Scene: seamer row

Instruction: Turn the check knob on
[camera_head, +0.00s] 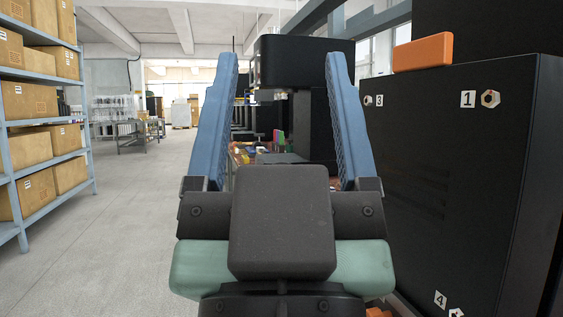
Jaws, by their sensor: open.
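My gripper (281,60) fills the middle of the view, with two blue fingers standing wide apart and nothing between them. I cannot make out a knob that is clearly the check knob. A black machine cabinet (440,150) stands close on the right. Its face carries hexagonal metal fittings beside number labels: one fitting (490,98) by label 1, a smaller one (367,101) by label 8, and one partly cut off at the bottom by label 4. My gripper is left of this face and apart from the numbered fittings.
An orange block (423,52) lies on top of the black cabinet. A dark machine (300,62) stands behind my fingers, with a cluttered worktop (262,157) below it. A blue shelf rack (42,77) with cardboard boxes stands at left. The grey floor (125,215) between is clear.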

